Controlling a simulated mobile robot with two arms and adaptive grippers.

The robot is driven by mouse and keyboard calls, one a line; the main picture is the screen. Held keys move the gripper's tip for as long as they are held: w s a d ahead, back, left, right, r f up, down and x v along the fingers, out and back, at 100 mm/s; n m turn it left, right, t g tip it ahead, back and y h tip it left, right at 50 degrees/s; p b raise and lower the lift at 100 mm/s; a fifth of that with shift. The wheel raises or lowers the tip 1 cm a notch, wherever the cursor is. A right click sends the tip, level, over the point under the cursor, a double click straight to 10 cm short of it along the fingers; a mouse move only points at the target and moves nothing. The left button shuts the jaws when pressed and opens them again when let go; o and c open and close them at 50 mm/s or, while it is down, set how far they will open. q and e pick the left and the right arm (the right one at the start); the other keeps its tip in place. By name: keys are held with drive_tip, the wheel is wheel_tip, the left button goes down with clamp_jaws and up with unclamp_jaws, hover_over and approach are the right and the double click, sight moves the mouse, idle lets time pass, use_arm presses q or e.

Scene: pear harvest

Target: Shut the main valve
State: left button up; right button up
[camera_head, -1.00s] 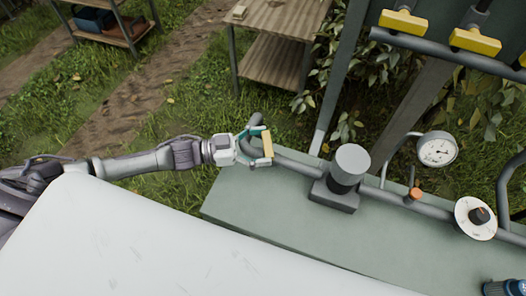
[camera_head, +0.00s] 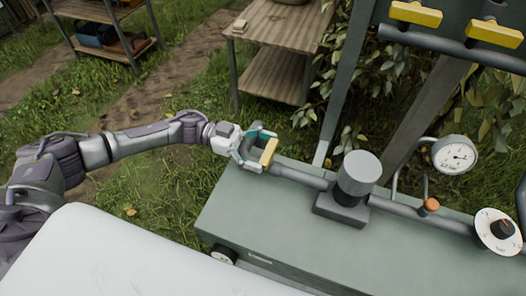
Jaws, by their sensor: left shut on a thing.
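The main valve's yellow handle (camera_head: 269,152) stands at the left end of the grey pipe, above the green bench top. My left gripper (camera_head: 258,147), with teal-edged fingers, reaches in from the left and is shut on this handle. The fingers hide part of the handle and the pipe end behind it. The handle looks slightly tilted from upright in the picture. My right gripper is not in view.
The green bench (camera_head: 260,215) carries a dark cylinder with a grey cap (camera_head: 361,171), an orange knob (camera_head: 431,204), a white dial (camera_head: 497,231) and a gauge (camera_head: 455,154). Yellow levers (camera_head: 416,13) sit on an upper pipe. A wooden shelf (camera_head: 275,80) stands behind.

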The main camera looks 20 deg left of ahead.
use_arm(q)
drive_tip(key=shift+r, duration=0.1)
drive_tip(key=o, duration=0.9)
drive_tip(key=shift+d, duration=0.1)
drive_tip(key=a, duration=1.2)
drive_tip(key=shift+w, duration=0.35)
